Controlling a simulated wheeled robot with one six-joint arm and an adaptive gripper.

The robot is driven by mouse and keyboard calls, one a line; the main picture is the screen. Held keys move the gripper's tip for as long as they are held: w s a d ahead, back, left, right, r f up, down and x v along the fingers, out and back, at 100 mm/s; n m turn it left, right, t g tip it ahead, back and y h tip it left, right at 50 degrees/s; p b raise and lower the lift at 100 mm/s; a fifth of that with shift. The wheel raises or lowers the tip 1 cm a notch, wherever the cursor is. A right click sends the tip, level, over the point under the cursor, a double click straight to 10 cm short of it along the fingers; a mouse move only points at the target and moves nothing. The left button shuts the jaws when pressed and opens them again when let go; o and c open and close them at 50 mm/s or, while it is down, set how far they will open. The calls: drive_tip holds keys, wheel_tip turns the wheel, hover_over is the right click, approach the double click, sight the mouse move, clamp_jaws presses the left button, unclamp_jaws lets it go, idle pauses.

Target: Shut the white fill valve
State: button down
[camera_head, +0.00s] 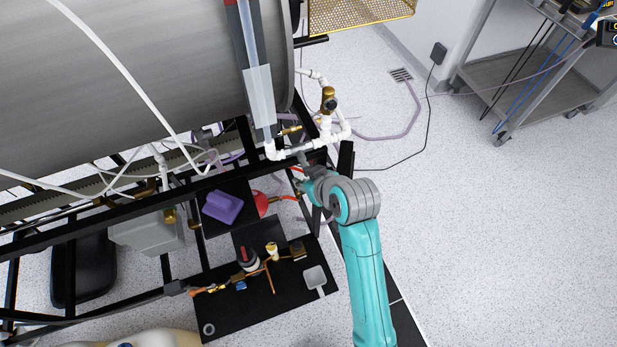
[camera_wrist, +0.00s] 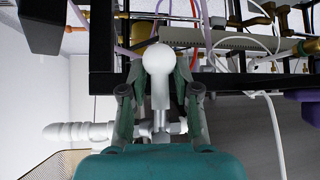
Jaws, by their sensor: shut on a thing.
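The white fill valve's handle (camera_wrist: 158,62), a rounded white knob on a stem, stands upright in the middle of the wrist view. My gripper (camera_wrist: 157,95) is around it, with one finger on each side, shut on the handle. The valve body sits on a white pipe (camera_wrist: 78,132) below the handle in that view. In the head view my gripper (camera_head: 306,168) reaches the black frame just below the white piping (camera_head: 300,149). The fingertips and the handle are too small and covered there to make out clearly.
A large grey cylinder (camera_head: 120,75) lies above the black frame (camera_head: 90,228). A brass fitting (camera_head: 328,100) rises from the white piping beside my gripper.

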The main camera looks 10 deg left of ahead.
drive_tip(key=shift+f, duration=0.1)
idle(0.3)
drive_tip(key=c, duration=1.1)
unclamp_jaws()
drive_tip(key=shift+s, duration=0.1)
drive_tip(key=v, duration=1.2)
drive_tip(key=shift+d+f, duration=0.1)
drive_tip(key=shift+f, duration=0.05)
